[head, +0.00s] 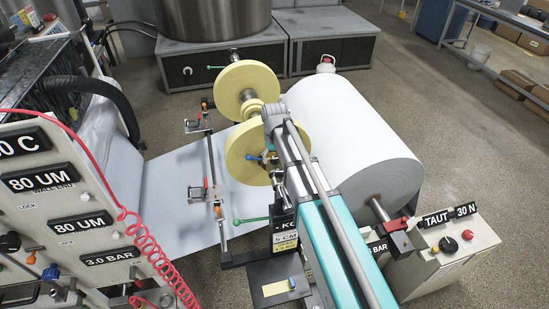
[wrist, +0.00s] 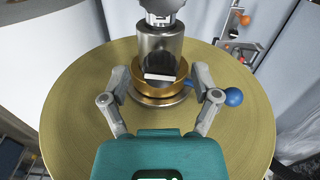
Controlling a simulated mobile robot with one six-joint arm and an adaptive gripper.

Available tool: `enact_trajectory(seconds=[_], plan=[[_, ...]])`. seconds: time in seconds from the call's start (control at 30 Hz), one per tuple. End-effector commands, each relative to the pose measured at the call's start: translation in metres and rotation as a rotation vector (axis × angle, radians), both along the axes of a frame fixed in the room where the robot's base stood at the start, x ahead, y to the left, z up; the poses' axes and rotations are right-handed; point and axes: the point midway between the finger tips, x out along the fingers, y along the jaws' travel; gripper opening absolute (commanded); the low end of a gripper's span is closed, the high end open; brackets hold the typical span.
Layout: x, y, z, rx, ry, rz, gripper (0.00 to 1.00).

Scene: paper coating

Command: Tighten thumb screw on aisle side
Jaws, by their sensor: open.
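A brass collar (wrist: 146,85) sits on a metal shaft (wrist: 160,45) in front of a round yellow disc (wrist: 80,115) in the wrist view. A small flat pale tab (wrist: 159,77) stands out from the collar and looks like the thumb screw. My gripper (wrist: 160,82) is open, one finger on each side of the collar. I cannot tell whether the fingers touch it. A blue ball knob (wrist: 233,97) is just right of the right finger. In the head view the near yellow disc (head: 240,160) and blue knob (head: 251,157) show, while my arm hides the screw.
A second yellow disc (head: 243,88) is farther along the shaft. A large white paper roll (head: 350,135) lies right of my arm. A rail with clamps (head: 211,165) stands to the left over the white web (head: 165,185). A control panel (head: 60,190) is at far left.

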Motion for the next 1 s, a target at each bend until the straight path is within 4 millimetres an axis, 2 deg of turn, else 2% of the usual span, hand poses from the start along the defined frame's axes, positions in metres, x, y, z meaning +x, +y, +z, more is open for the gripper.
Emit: enact_trajectory(seconds=[0.37,1.0], plan=[[0.0001,0.0000,0.0000,0.000,0.000,0.077,0.79],[0.0002,-0.0002,0.0000,0.000,0.000,0.488,0.79]])
